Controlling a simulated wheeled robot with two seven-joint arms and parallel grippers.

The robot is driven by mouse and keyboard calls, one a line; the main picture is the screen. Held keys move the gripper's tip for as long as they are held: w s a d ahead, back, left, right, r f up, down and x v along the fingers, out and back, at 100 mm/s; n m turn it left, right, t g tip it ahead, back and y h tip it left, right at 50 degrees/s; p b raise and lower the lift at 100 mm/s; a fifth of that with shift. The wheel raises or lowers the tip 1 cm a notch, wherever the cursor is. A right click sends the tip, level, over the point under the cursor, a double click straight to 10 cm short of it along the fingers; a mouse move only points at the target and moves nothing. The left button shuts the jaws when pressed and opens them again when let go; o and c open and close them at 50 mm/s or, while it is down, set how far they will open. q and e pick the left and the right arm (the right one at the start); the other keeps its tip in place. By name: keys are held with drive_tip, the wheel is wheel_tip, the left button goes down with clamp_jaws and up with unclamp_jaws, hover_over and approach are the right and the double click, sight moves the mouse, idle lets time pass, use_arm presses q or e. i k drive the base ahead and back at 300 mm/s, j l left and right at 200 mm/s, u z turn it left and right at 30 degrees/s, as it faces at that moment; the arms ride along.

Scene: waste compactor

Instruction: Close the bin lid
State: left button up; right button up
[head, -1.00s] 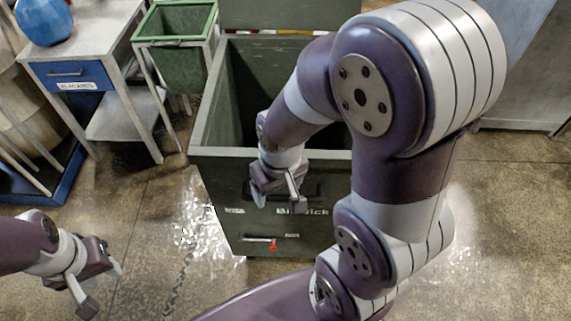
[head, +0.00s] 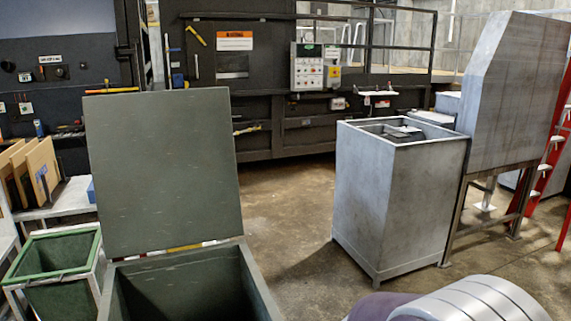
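The green bin (head: 256,287) stands at the lower left of the head view, its open top showing a dark inside. Its lid (head: 162,172) is a flat dark green panel, raised upright behind the opening along the back edge, where a red, yellow and white strip shows. The bin's front and lower part are out of the picture. Only a white and purple piece of my arm shows at the bottom right. Neither gripper is in view.
A small green container (head: 60,255) in a white frame stands left of the bin. A grey metal box (head: 390,195) stands to the right, next to a tall grey chute (head: 515,90). Dark machinery (head: 270,90) lines the back. The floor between bin and box is clear.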

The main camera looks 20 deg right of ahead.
sight(163, 165)
drive_tip(key=l+z, duration=0.25)
drive_tip(key=l, duration=0.15)
drive_tip(key=i+l+z, duration=0.1)
drive_tip(key=l+z, duration=0.15)
drive_tip(key=l, duration=0.15)
drive_tip(key=i+l+z, duration=0.1)
drive_tip(key=l+z, duration=0.2)
drive_tip(key=i+l+z, duration=0.1)
drive_tip(key=l+z, duration=0.15)
drive_tip(key=l, duration=0.15)
drive_tip(key=i+l+z, duration=0.25)
drive_tip(key=i+l+u, duration=0.3)
drive_tip(key=i, duration=0.4)
drive_tip(key=i+l+u, duration=0.3)
drive_tip(key=i+l, duration=0.3)
drive_tip(key=i+u, duration=0.45)
drive_tip(key=i+l+u, duration=0.15)
drive_tip(key=i+u, duration=0.25)
drive_tip(key=i, duration=0.25)
drive_tip(key=i+l+u, duration=0.3)
drive_tip(key=i+u, duration=0.15)
drive_tip(key=i, duration=0.05)
